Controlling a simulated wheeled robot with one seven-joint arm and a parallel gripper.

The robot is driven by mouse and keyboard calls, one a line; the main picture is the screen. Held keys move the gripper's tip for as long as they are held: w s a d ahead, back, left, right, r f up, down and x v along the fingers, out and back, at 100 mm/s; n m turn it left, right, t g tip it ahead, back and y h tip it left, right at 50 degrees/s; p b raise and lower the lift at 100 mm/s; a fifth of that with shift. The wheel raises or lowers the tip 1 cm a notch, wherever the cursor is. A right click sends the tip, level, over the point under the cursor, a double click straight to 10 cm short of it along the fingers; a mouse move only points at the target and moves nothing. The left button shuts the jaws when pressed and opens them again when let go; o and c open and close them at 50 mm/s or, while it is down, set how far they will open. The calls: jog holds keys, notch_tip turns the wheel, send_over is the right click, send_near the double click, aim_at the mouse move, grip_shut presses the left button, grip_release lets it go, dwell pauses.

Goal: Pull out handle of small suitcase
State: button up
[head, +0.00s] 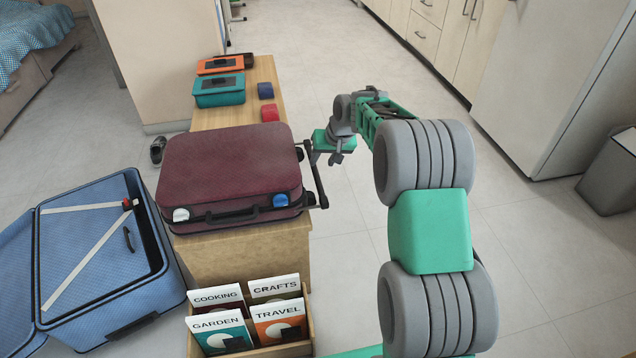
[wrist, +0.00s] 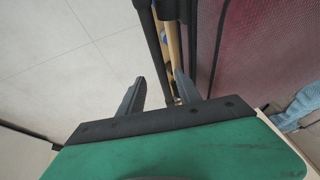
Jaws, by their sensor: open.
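The small maroon suitcase (head: 230,165) lies flat on a wooden bench. A black pull handle (head: 318,180) stands out from its right side, with a gap between bar and case. My gripper (head: 318,155) is at that handle, near its far end. In the wrist view my gripper (wrist: 159,80) is open, with a finger on each side of the black handle bar (wrist: 153,45). I cannot tell whether either finger touches the bar. The maroon case side (wrist: 265,50) shows at the right there.
An open blue suitcase (head: 100,240) lies on the floor at left. A book box (head: 262,350) stands in front of the bench (head: 240,255). Teal (head: 218,92) and orange (head: 222,64) cases sit at the bench's back. Floor right of the bench is clear.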

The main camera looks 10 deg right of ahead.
aim_at(316, 171)
jog(key=b+x, duration=0.2)
jog(key=x, duration=0.5)
jog(key=shift+r, duration=0.1)
grip_shut()
dwell(1.1)
